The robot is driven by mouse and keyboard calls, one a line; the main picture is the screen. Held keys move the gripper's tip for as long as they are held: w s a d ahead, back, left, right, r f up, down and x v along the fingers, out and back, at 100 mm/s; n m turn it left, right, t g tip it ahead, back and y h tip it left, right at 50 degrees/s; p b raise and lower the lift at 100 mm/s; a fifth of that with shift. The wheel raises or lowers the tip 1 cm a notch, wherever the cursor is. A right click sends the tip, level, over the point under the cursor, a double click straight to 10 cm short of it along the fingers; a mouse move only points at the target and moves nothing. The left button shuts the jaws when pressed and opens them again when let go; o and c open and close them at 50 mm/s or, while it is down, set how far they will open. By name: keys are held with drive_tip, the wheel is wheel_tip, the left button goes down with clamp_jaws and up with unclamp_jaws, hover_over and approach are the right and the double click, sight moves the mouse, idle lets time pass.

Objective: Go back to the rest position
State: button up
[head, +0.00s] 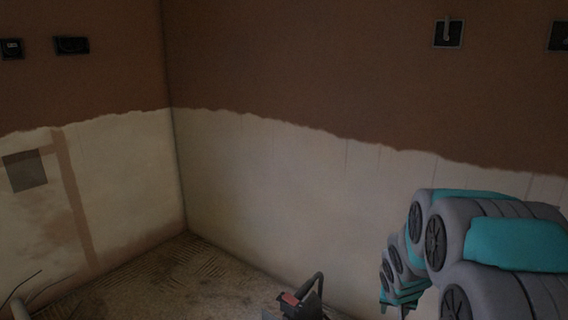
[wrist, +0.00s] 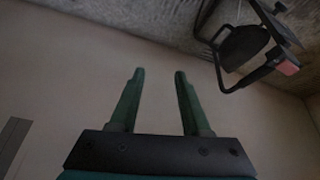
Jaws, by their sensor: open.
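My gripper (wrist: 159,74) shows in the wrist view with its two green fingers apart and nothing between them. In the head view my grey and teal arm is folded at the lower right, and the fingers cannot be made out there. The wrist view is tilted, with a pale wall surface behind the fingers.
A black-framed object with a red part (head: 302,298) stands on the rough floor (head: 170,268) at the bottom of the head view. It also shows at the upper right of the wrist view (wrist: 245,46), apart from the fingers. Half-plastered walls (head: 280,170) meet in a corner.

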drive_tip(key=s+a+r+n+g+p, duration=0.1)
drive_tip(key=s+a+r, duration=0.3)
drive_tip(key=s, duration=0.7)
drive_tip(key=s+a+r+n+g+y, duration=0.1)
drive_tip(key=s+a+r+g, duration=0.2)
drive_tip(key=s, duration=0.9)
drive_tip(key=s+a+r+n+g+y+p, duration=0.1)
drive_tip(key=s+a+r, duration=0.4)
drive_tip(key=s, duration=0.7)
drive_tip(key=shift+a+n+g+p, duration=0.35)
drive_tip(key=shift+a+n+g, duration=0.15)
drive_tip(key=shift+g, duration=0.2)
